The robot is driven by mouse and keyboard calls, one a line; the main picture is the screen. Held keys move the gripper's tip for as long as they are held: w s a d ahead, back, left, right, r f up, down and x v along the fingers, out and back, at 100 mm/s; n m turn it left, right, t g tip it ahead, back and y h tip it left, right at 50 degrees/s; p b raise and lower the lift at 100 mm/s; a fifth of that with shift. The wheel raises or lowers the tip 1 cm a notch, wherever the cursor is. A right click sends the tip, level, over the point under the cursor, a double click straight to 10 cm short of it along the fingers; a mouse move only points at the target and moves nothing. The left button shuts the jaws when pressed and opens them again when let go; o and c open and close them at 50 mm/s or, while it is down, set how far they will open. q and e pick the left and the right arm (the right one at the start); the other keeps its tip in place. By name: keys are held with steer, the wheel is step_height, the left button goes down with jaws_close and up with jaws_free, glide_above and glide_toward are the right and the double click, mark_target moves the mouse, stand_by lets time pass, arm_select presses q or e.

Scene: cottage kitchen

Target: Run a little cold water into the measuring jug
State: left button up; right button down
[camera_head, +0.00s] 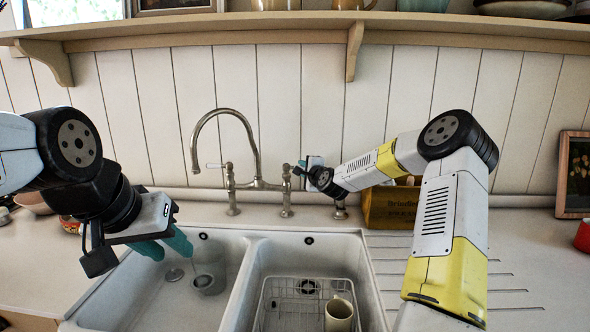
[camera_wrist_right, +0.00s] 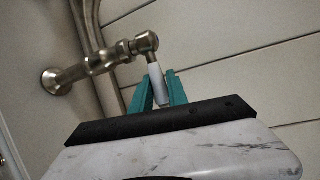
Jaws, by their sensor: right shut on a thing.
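The bridge tap (camera_head: 254,184) stands behind the double sink, its curved spout over the left basin; no stream of water is visible. My right gripper (camera_head: 302,171) is shut on the tap's right lever. In the right wrist view its teal fingers (camera_wrist_right: 159,92) close around the white lever handle (camera_wrist_right: 156,75). A clear vessel, apparently the measuring jug (camera_head: 208,268), shows faintly in the left basin, below the spout. My left gripper (camera_head: 166,246) has its teal fingers at the jug's left side; whether they hold its handle is unclear.
A cream mug (camera_head: 339,315) stands in a wire rack (camera_head: 290,311) in the right basin (camera_head: 345,258). A wooden box (camera_head: 390,207) is behind my right arm. The ribbed drainer (camera_head: 500,270) at right is clear. A shelf (camera_head: 300,27) runs above.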

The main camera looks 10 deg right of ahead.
steer(key=shift+s+a+f+m+h, duration=0.15)
steer(key=shift+s+a+m+h, duration=0.25)
steer(key=shift+m+h, duration=0.25)
steer(key=m+h, duration=0.1)
steer(key=s+m+h, duration=0.1)
steer(key=h, duration=0.1)
steer(key=shift+f, duration=0.1)
steer(key=c, duration=1.3)
jaws_free()
steer(key=shift+d, duration=0.1)
steer(key=s, duration=0.2)
steer(key=s+r, duration=0.1)
steer(key=s, duration=0.4)
steer(key=shift+s+a+r, duration=0.2)
steer(key=shift+s+a, duration=0.1)
steer(key=shift+a, duration=0.05)
